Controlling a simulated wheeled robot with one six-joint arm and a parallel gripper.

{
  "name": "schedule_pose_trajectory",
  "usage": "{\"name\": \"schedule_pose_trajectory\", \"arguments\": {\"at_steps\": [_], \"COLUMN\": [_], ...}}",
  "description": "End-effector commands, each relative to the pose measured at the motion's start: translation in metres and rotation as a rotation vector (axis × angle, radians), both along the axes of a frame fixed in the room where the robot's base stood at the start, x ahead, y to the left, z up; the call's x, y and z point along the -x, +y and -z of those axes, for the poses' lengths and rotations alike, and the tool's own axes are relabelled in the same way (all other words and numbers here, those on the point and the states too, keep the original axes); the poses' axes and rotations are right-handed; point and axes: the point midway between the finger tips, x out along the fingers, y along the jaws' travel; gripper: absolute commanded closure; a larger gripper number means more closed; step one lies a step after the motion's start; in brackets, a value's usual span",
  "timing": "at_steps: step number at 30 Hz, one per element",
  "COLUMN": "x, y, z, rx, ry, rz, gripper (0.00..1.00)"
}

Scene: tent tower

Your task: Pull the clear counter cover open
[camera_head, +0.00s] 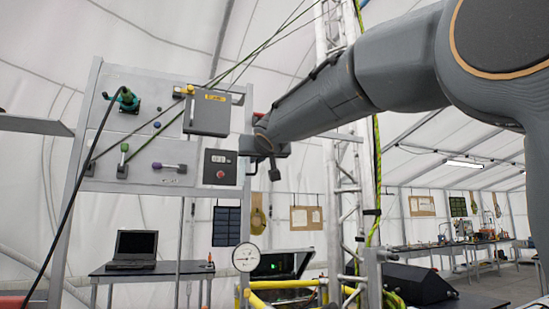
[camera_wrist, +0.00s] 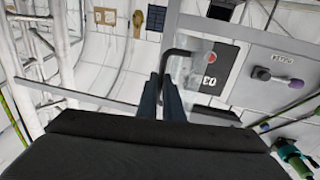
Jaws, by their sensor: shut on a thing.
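The counter (camera_head: 220,168) is a dark square unit with a small digit display and a red button, on the grey panel. It also shows in the wrist view (camera_wrist: 225,58), upside down, with its digits and red button. A black bent handle (camera_wrist: 178,51) stands out at the edge of the clear cover (camera_wrist: 190,80), which is faint and hard to make out. My gripper (camera_wrist: 162,90) is shut on the handle, its two dark fingers around the handle's outer end. In the head view my gripper (camera_head: 263,150) is just right of the counter. How far the cover stands open I cannot tell.
The panel (camera_head: 135,178) also bears a green-and-black connector (camera_head: 127,100), a yellow-marked grey box (camera_head: 207,112) and a purple-ended lever (camera_head: 170,167). A lattice mast (camera_head: 340,130) stands right of the panel. A round gauge (camera_head: 246,257) is below. A laptop (camera_head: 134,249) sits on a table.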

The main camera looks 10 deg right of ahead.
Motion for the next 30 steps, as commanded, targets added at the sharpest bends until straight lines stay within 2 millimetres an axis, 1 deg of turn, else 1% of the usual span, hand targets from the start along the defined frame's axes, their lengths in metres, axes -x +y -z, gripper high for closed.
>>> {"name": "schedule_pose_trajectory", "arguments": {"at_steps": [1,9,17,18,19,27,30], "x": [-0.001,-0.006,-0.007,-0.007,-0.007,-0.006,-0.001], "y": [0.005,-0.003,-0.005,-0.005,-0.005,-0.005,-0.006], "z": [0.002,0.001,0.001,0.001,0.001,0.0,0.0], "rx": [-0.001,0.0,0.0,0.0,0.0,0.0,0.0], "ry": [0.002,0.002,0.001,0.001,0.001,-0.001,-0.002], "rz": [-0.011,-0.012,-0.009,-0.008,-0.008,-0.008,-0.009], "gripper": [1.0,1.0,1.0,0.87,0.85,0.85,0.85]}}
